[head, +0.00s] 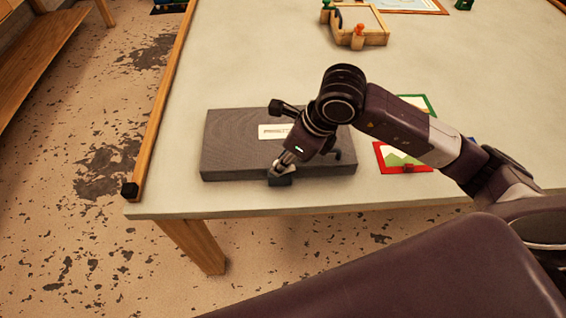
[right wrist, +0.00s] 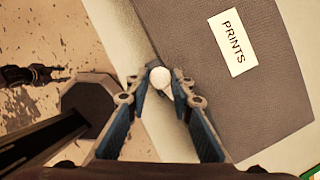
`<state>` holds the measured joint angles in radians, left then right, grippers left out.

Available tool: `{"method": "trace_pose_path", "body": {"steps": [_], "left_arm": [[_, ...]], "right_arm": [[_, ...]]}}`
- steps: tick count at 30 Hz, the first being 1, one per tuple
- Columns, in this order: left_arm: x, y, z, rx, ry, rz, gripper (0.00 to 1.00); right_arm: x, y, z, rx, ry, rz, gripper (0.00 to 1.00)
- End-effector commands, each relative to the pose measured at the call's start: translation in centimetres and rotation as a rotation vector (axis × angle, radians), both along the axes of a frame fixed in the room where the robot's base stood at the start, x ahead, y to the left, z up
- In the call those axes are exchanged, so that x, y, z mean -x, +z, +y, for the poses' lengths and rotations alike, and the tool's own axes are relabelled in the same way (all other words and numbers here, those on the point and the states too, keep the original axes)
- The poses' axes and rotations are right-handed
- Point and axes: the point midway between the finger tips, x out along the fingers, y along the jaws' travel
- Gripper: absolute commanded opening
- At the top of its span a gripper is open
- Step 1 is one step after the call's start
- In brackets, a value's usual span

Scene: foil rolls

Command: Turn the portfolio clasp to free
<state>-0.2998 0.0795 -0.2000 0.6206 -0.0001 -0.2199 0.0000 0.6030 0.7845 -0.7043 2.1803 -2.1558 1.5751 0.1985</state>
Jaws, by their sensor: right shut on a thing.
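The portfolio (head: 232,150) is a flat dark grey case lying at the table's front edge. It has a white label (head: 272,131), which reads PRINTS in the right wrist view (right wrist: 233,42). The clasp shows in the right wrist view as a pale round knob (right wrist: 160,76) at the portfolio's edge. My right gripper (head: 281,172) reaches down over the portfolio's front edge. Its blue-padded fingers are shut on the clasp, with the knob between the tips. In the head view the gripper hides the clasp, so its turn cannot be told there. My left gripper is not in view.
The pale table (head: 420,60) has a wooden rail (head: 165,95) along its left edge. A red-framed picture (head: 400,158) and a green-framed one (head: 418,104) lie right of the portfolio, partly behind my arm. A wooden frame stand (head: 372,38) is farther back.

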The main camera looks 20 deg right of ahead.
Motion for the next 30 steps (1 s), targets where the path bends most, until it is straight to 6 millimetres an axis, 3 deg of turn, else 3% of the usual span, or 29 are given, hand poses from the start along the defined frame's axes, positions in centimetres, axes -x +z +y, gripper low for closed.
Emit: {"method": "trace_pose_path", "body": {"steps": [12,30], "left_arm": [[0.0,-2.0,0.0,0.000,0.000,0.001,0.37],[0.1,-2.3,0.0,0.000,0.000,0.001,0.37]], "right_arm": [[0.1,0.0,0.2,0.000,-0.242,-0.004,0.00],[0.1,0.1,0.2,-0.001,-0.300,-0.002,0.00]]}}
